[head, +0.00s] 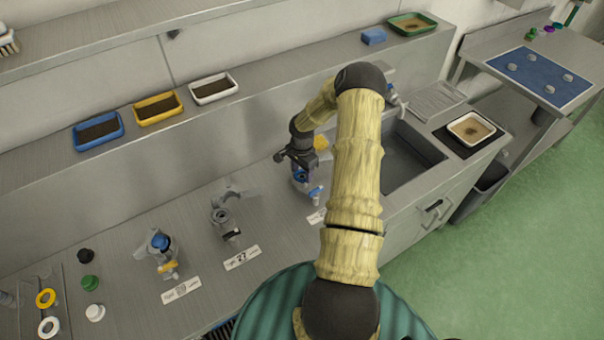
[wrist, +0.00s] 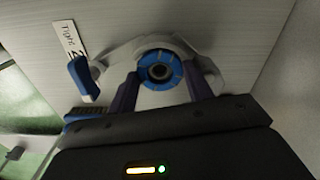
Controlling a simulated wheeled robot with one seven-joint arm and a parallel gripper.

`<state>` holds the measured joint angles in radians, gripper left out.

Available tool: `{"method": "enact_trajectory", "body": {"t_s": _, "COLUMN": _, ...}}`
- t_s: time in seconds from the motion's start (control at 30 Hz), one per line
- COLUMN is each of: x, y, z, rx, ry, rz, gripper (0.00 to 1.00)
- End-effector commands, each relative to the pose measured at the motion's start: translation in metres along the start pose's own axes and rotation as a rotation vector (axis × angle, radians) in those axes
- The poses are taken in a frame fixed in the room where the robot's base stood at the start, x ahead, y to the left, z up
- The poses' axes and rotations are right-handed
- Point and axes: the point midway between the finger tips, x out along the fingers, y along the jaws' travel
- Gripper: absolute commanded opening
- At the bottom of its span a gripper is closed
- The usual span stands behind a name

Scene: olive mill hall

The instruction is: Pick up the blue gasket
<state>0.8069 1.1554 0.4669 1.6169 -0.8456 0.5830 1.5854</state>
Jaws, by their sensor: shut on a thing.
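The blue gasket (wrist: 160,70) is a blue ring with a dark centre, seated at the grey valve body (wrist: 118,52) in the wrist view. My gripper (wrist: 163,82) has one finger on each side of the ring and is shut on it. In the head view my gripper (head: 300,166) points down over the valve, and blue (head: 301,175) shows below it. The valve has a blue handle (wrist: 83,78). Whether the ring is lifted off its seat cannot be told.
A bare grey valve (head: 226,218) and one with a blue top (head: 160,243) stand to the left, with label cards (head: 242,257) in front. A yellow ring (head: 45,298) and several caps lie far left. A sink (head: 405,160) is to the right. Trays (head: 157,108) stand on the shelf behind.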

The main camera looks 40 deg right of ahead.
Motion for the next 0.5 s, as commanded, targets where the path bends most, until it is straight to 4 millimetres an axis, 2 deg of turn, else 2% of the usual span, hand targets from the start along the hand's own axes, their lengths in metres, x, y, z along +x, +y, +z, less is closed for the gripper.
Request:
{"method": "enact_trajectory", "body": {"t_s": 0.27, "x": -0.021, "y": -0.001, "z": -0.001, "rx": 0.0, "ry": 0.004, "rz": -0.002, "gripper": 0.29}}
{"method": "enact_trajectory", "body": {"t_s": 0.5, "x": -0.062, "y": -0.001, "z": -0.002, "rx": 0.002, "ry": 0.005, "rz": -0.003, "gripper": 0.29}}
